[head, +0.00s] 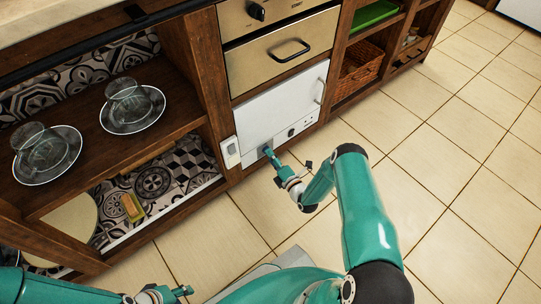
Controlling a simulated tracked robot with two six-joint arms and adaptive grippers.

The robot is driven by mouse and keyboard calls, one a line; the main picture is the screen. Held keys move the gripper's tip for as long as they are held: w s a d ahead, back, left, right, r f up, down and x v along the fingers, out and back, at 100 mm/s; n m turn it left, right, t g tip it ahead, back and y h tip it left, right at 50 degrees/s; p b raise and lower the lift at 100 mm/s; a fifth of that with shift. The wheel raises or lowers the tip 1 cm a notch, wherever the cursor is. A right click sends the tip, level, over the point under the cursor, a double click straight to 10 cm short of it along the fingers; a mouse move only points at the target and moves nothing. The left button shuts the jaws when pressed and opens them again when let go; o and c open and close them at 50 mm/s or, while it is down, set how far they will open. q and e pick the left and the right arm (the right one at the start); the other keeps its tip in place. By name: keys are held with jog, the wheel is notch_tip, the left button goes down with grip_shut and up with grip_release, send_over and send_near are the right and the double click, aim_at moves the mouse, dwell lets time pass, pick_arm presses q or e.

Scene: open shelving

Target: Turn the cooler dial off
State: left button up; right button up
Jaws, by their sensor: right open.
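The cooler (272,106) is a white-fronted unit set into the wooden shelving, below a beige drawer, with a handle on its right side. A small dark round knob (291,132), which looks like the dial, sits low on its front; its setting is too small to read. My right gripper (267,151) is open at the lower left of the cooler front, left of that knob; I cannot tell whether it touches the panel. My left gripper (184,291) is low at the bottom edge, far from the cooler; its jaws are too small to judge.
A white switch box (231,151) is on the wooden post left of the cooler. Glass cups on saucers (133,109) stand on the left shelf, with a yellow-orange item (132,207) below. A wicker basket (360,70) is to the right. The tiled floor (450,150) is clear at right.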

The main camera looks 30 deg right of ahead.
jog(key=s, duration=1)
jog(key=shift+s+a+r, duration=0.15)
jog(key=shift+s, duration=0.05)
